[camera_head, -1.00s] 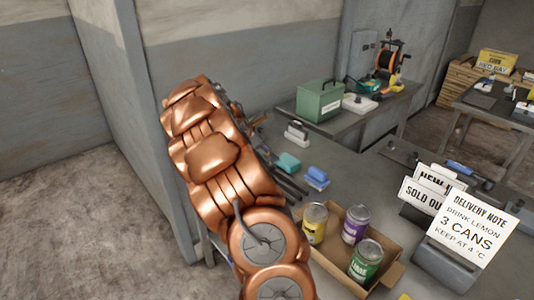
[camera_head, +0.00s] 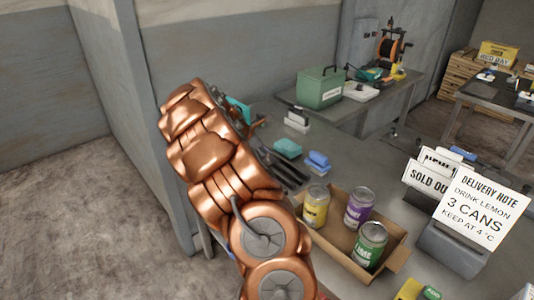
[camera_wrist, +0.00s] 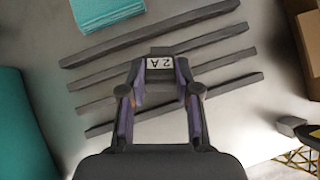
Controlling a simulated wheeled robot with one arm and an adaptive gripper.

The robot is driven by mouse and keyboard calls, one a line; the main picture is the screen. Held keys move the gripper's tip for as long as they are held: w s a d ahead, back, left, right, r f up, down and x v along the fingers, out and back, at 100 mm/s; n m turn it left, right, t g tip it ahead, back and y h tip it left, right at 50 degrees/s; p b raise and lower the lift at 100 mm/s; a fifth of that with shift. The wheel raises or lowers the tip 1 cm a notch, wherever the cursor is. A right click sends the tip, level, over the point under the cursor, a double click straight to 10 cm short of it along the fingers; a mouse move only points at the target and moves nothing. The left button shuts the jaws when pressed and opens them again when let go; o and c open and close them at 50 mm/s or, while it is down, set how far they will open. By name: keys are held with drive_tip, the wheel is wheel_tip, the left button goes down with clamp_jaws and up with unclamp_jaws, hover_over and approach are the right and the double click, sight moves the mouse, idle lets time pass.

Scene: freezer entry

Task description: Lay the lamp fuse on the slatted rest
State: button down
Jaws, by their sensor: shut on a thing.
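In the wrist view my gripper (camera_wrist: 160,72) is shut on the lamp fuse (camera_wrist: 160,64), a small block with a white "2A" label facing the camera. The slatted rest (camera_wrist: 160,42) is several dark parallel bars on a pale grey top. The fuse and fingertips appear over its middle bars; whether the fuse touches them I cannot tell. In the head view the slatted rest (camera_head: 290,174) shows partly beside my copper-coloured arm, which hides the fuse and most of the gripper.
A teal block (camera_head: 287,148) and a blue one (camera_head: 317,161) lie by the rest. A cardboard tray (camera_head: 394,262) with three cans stands in front. Signs (camera_head: 480,212) are to the right. A green box (camera_head: 320,88) stands on the table behind. A wall edge is left of my arm.

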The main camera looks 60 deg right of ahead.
drive_tip(key=c, duration=0.7)
unclamp_jaws()
drive_tip(key=shift+c, duration=0.2)
drive_tip(key=o, duration=0.6)
drive_tip(key=shift+r, duration=0.1)
drive_tip(key=p+v, duration=0.4)
drive_tip(key=v, duration=0.4)
drive_tip(key=shift+d+r, duration=0.3)
drive_tip(key=shift+r, duration=0.2)
idle(0.4)
drive_tip(key=shift+s, duration=0.15)
idle(0.4)
